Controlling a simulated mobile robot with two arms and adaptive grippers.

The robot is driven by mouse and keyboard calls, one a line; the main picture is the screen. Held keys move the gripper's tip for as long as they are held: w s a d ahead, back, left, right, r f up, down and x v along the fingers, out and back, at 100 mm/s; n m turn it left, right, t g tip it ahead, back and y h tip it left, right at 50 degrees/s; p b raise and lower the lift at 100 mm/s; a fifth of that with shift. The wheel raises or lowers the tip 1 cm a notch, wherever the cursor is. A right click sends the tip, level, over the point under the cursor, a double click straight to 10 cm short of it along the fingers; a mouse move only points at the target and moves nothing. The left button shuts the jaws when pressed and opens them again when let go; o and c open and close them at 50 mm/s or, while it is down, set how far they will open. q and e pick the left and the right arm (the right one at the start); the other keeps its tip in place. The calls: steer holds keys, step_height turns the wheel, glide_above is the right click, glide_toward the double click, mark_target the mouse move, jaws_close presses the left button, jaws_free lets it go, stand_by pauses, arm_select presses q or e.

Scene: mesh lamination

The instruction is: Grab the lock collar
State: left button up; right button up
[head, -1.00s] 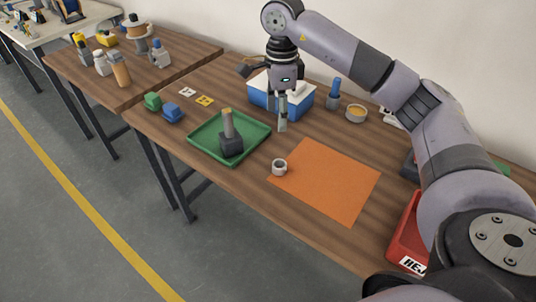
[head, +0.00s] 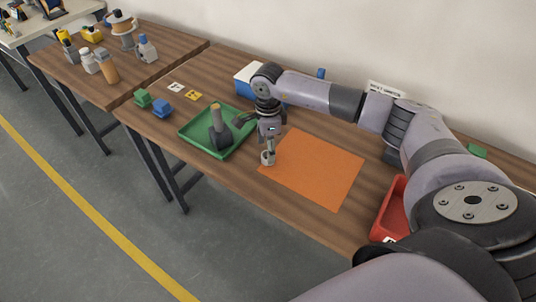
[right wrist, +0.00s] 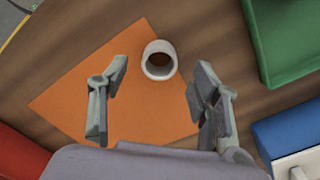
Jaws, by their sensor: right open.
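The lock collar, a small light-grey ring (head: 267,159), stands on the wooden table at the left corner of the orange mat (head: 318,172). In the right wrist view the collar (right wrist: 160,47) shows its round opening, near the mat's edge. My right gripper (head: 269,150) points down right over the collar. In the right wrist view its two fingers (right wrist: 160,75) are spread apart, with the collar beyond and between them. Nothing is held. The fingertips partly cover the collar in the head view, and I cannot tell whether they touch it. My left gripper is not in view.
A green tray (head: 190,139) with an upright dark tool stands close left of the gripper. A blue-and-white box (head: 244,75) is behind, partly hidden by my arm. A red bin (head: 388,220) lies to the right. The orange mat is bare.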

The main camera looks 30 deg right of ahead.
step_height(320, 180, down, 2)
steer(key=shift+f, duration=0.4)
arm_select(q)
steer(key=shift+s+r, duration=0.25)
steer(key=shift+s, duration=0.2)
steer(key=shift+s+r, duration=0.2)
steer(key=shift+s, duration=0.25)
arm_select(e)
steer(key=shift+c, duration=0.3)
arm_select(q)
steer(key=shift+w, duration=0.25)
arm_select(e)
steer(key=c, duration=1.2)
steer(key=shift+r, duration=0.1)
